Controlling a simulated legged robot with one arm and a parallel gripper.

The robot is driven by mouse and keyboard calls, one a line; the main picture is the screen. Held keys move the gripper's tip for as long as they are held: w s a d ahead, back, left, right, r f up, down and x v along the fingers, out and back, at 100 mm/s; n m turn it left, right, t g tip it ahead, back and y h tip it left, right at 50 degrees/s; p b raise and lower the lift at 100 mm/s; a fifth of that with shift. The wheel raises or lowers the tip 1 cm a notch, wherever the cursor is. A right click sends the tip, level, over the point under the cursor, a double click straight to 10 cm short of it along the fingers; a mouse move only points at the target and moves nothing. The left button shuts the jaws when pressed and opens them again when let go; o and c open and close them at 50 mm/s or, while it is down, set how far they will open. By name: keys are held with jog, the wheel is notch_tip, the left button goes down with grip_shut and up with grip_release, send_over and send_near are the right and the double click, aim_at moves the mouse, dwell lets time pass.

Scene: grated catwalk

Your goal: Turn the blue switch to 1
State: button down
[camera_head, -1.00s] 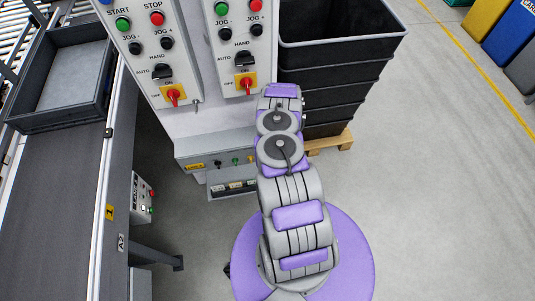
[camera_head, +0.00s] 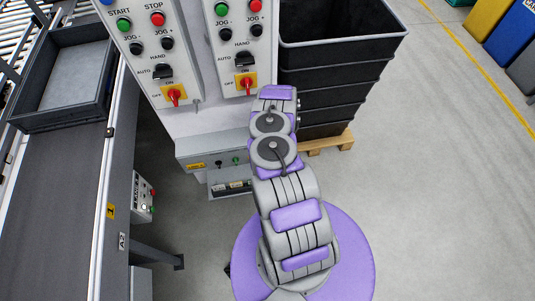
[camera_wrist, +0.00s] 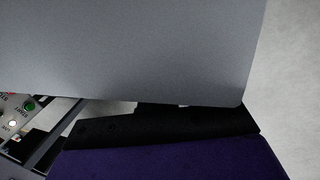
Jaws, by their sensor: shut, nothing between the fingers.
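I cannot make out a switch that is clearly blue. Two control panels in the head view carry red rotary switches on yellow plates, a left one (camera_head: 174,95) and a right one (camera_head: 246,82), plus black selector knobs (camera_head: 162,71). A blue round part (camera_head: 106,2) is cut off at the top edge. A low grey box (camera_head: 212,147) below the panels has small dark and green controls, partly covered by my arm. My gripper (camera_wrist: 165,125) shows in the wrist view as a black part with a purple body, shut and empty, close to a large plain grey surface (camera_wrist: 130,50). The head view hides it behind my arm.
A conveyor (camera_head: 60,200) with a dark tray (camera_head: 20,116) runs along the left. A small button box (camera_head: 143,197) is on its side. Black stacked crates (camera_head: 335,75) stand on a wooden pallet (camera_head: 330,144) right of the panels. Open grey floor (camera_head: 440,200) lies to the right.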

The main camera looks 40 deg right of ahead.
jog(key=shift+w+a+f, duration=0.2)
jog(key=shift+a, duration=0.45)
jog(key=d+p+v, duration=0.1)
jog(key=p+v, duration=0.5)
jog(key=v, duration=1.2)
jog(key=shift+s+d+f+p, duration=0.2)
jog(key=shift+s+d+p, duration=0.05)
jog(key=shift+p, duration=0.15)
jog(key=shift+a, duration=0.15)
